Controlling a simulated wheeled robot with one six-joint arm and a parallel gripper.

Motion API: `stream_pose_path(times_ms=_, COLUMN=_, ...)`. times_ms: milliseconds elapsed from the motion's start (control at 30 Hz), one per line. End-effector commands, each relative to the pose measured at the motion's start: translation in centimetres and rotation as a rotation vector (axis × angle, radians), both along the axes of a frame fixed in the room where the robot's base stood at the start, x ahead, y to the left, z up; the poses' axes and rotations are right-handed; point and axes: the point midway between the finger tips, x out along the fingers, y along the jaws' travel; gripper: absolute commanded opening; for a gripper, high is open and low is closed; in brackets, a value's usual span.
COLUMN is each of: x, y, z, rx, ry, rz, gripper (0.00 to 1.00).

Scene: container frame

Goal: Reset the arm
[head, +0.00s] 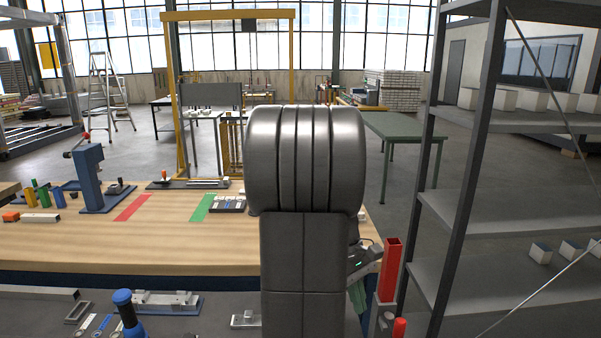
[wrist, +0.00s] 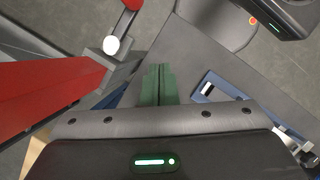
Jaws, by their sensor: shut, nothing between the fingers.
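My arm rises through the middle of the head view and hides part of the workbench behind it. My gripper shows beside it at the right, past the bench's right end, with its green fingers (head: 357,297) pointing down. In the wrist view the two green fingertips (wrist: 159,70) are together, with nothing between them. The gripper is shut and empty, above a grey surface (wrist: 205,50).
A red post (head: 390,270) stands close to the right of my gripper; a large red part (wrist: 45,85) fills the wrist view's left. A grey shelf rack (head: 490,205) stands farther right. The wooden bench (head: 160,240) carries a blue stand (head: 90,178) and small parts.

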Motion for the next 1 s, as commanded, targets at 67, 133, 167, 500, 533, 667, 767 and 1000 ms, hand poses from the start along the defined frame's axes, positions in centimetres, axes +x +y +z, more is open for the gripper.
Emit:
stream_pose_path(times_ms=67, x=0.6, y=0.0, z=-0.1, rx=0.001, ry=0.0, rz=-0.071, gripper=0.0)
stream_pose_path(times_ms=133, x=1.0, y=-0.1, z=-0.1, rx=0.001, ry=-0.001, rz=-0.124, gripper=0.0)
stream_pose_path(times_ms=167, x=1.2, y=-0.1, z=-0.1, rx=0.001, ry=-0.001, rz=-0.144, gripper=0.0)
stream_pose_path(times_ms=500, x=1.7, y=-0.1, z=0.0, rx=0.0, ry=0.0, rz=-0.229, gripper=0.0)
stream_pose_path(times_ms=533, x=1.7, y=-0.1, z=0.0, rx=0.0, ry=0.0, rz=-0.228, gripper=0.0)
stream_pose_path(times_ms=667, x=1.7, y=-0.1, z=0.0, rx=0.0, ry=0.0, rz=-0.227, gripper=0.0)
stream_pose_path(times_ms=767, x=1.6, y=-0.1, z=0.0, rx=0.001, ry=0.0, rz=-0.227, gripper=0.0)
stream_pose_path(times_ms=1000, x=0.1, y=0.8, z=-0.1, rx=0.014, ry=0.005, rz=-0.225, gripper=0.0)
